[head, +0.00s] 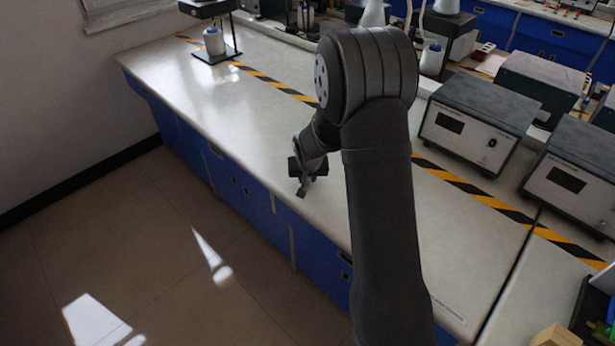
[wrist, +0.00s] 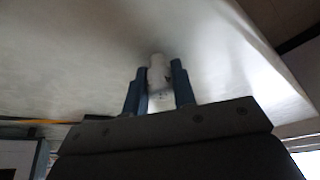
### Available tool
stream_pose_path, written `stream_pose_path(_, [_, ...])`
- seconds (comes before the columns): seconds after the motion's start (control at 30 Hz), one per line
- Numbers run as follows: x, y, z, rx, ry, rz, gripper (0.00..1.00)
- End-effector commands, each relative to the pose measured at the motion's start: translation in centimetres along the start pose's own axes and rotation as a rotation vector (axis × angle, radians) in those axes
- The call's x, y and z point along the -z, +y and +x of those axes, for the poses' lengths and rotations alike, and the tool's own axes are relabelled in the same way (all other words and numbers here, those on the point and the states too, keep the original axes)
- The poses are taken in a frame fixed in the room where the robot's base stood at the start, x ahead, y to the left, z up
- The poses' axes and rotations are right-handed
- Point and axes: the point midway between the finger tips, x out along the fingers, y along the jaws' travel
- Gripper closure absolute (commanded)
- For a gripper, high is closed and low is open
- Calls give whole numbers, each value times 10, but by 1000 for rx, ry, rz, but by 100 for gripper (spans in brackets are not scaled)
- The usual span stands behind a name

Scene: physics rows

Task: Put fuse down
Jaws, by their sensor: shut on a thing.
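The fuse (wrist: 157,72) is a small white cylinder, seen in the wrist view between the two blue fingers of my gripper (wrist: 158,92). The fingers are shut on it, and its far end stands out past the fingertips toward the pale bench top. Whether the fuse touches the bench is not clear. In the head view my gripper (head: 302,190) is low over the front edge of the white bench (head: 270,130). The fuse cannot be made out there.
Grey instrument boxes (head: 475,125) stand on the bench at the right, behind a yellow-black tape line (head: 470,190). A stand with a white bottle (head: 213,42) is at the far left. The bench left of my gripper is clear. The floor lies beyond the front edge.

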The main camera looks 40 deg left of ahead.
Motion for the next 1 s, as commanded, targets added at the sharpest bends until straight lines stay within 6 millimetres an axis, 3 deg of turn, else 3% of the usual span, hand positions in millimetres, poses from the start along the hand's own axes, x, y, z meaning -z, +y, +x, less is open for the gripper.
stream_pose_path(0.1, [-1, 0, 3, 0, -1, 0, 98])
stream_pose_path(0.13, [-1, 0, 3, 0, 0, 0, 74])
stream_pose_path(0.23, [-1, 0, 2, 0, 0, 0, 54])
stream_pose_path(0.67, [1, 0, -7, 0, 1, -1, 54])
stream_pose_path(1.0, [1, 0, -63, 0, 3, 0, 54])
